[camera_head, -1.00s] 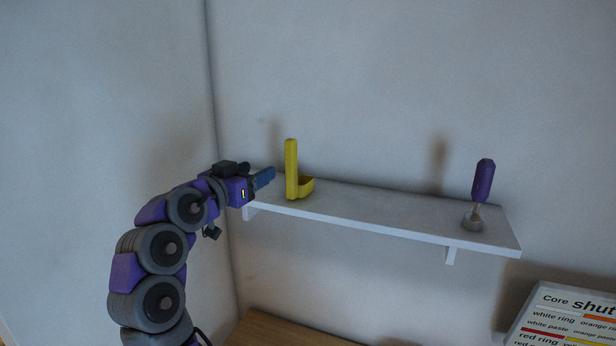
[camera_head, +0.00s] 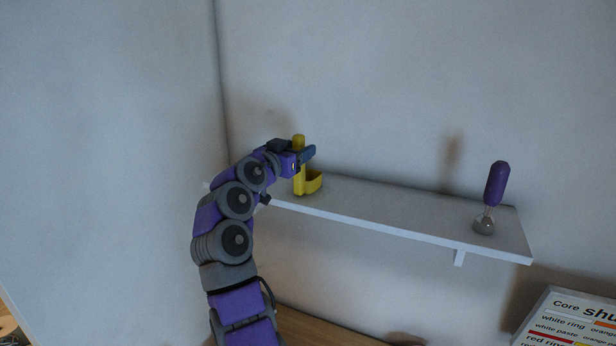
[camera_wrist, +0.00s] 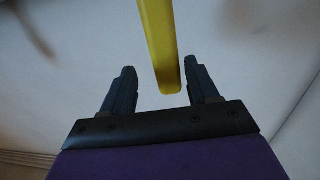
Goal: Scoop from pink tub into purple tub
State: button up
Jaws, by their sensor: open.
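A yellow scoop (camera_head: 314,184) stands on the white shelf with its handle upright. My gripper (camera_head: 308,154) is at the upper part of that handle, near the shelf's left end. In the wrist view my gripper (camera_wrist: 160,88) is open, and the yellow handle (camera_wrist: 160,45) reaches down between the two fingers, nearer the right finger, with a gap on both sides. A second tool with a purple handle (camera_head: 497,183) and a grey lower end stands at the shelf's right end. No pink tub or purple tub is in view.
The white shelf (camera_head: 400,212) is fixed to the wall, with bare room between the two tools. A wooden surface (camera_head: 310,328) lies below it. A printed sign (camera_head: 570,318) is at the lower right. A wall corner is close on the left.

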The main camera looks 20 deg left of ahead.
aim_at(305, 145)
jog(key=w, duration=0.1)
jog(key=w+p, duration=0.1)
jog(key=w, duration=0.1)
jog(key=w+p, duration=0.1)
jog(key=shift+w+a+f, duration=0.15)
jog(key=shift+w+a, duration=0.15)
jog(key=shift+a, duration=0.05)
jog(key=shift+w+d, duration=0.55)
jog(key=shift+d, duration=0.05)
jog(key=shift+a+f, duration=0.1)
jog(key=shift+a, duration=0.1)
jog(key=shift+a+f, duration=0.1)
jog(key=shift+a, duration=0.3)
jog(key=c, duration=0.5)
jog(key=shift+d, duration=0.45)
grip_shut()
